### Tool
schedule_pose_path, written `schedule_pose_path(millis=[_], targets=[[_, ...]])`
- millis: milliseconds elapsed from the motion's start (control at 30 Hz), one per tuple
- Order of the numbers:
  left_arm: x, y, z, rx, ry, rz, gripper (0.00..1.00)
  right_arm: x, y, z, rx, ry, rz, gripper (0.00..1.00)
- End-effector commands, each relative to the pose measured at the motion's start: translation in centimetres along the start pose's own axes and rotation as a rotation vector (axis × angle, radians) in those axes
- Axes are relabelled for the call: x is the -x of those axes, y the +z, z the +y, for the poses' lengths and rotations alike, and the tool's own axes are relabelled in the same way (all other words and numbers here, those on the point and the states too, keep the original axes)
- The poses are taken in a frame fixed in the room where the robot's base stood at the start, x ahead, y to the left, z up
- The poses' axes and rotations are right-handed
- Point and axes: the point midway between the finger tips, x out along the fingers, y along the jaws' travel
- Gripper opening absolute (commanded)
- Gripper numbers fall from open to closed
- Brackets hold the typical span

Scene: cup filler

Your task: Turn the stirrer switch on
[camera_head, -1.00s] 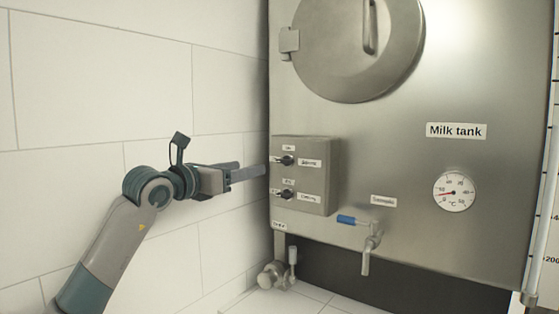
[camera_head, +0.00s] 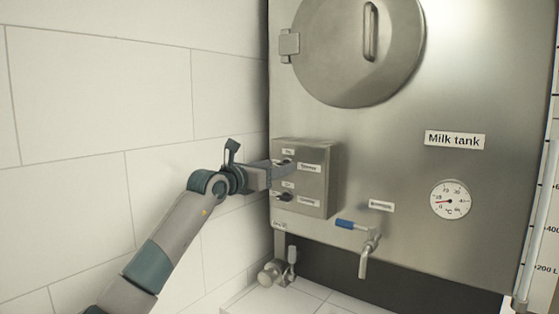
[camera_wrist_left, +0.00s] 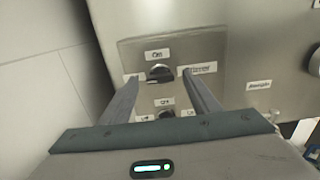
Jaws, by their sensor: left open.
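The switch box (camera_head: 320,178) is a grey metal box on the left of the milk tank's front. It carries two dark rotary knobs, one above the other, with small labels around them. The upper knob, beside the stirrer label, shows in the left wrist view (camera_wrist_left: 159,73). The lower knob (camera_head: 284,197) also shows below it in the wrist view (camera_wrist_left: 166,114). My left gripper (camera_head: 284,168) is open at the box, at the height of the upper knob. In the wrist view its two fingers (camera_wrist_left: 158,82) stand either side of that knob, apparently without gripping it. The fingers hide the upper knob in the head view.
The milk tank (camera_head: 400,130) fills the right side. A blue-handled tap (camera_head: 366,240) sticks out below right of the box, and a valve (camera_head: 275,272) sits low at the left. The white tiled wall (camera_head: 100,100) is close to my arm. A thermometer dial (camera_head: 451,200) is at right.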

Motion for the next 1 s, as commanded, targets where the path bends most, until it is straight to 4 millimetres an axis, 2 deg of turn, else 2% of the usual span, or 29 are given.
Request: schedule_pose_path(millis=[233,633,800,1000], targets=[[-1.8,0.1,0.0,0.000,0.000,0.001,0.56,0.9,-0.1,-0.1,0.000,-0.001,0.001,0.31],[-2.1,-0.1,0.0,0.000,0.001,0.000,0.56,1.0,-0.1,-0.1,0.000,-0.001,0.001,0.31],[-2.1,0.0,0.0,0.000,0.001,0.000,0.16,1.0,-0.1,-0.1,-0.001,-0.001,0.001,0.31],[-2.1,-0.1,0.1,-0.003,0.001,0.000,0.15,0.9,-0.1,-0.1,0.000,-0.001,0.002,0.31]])
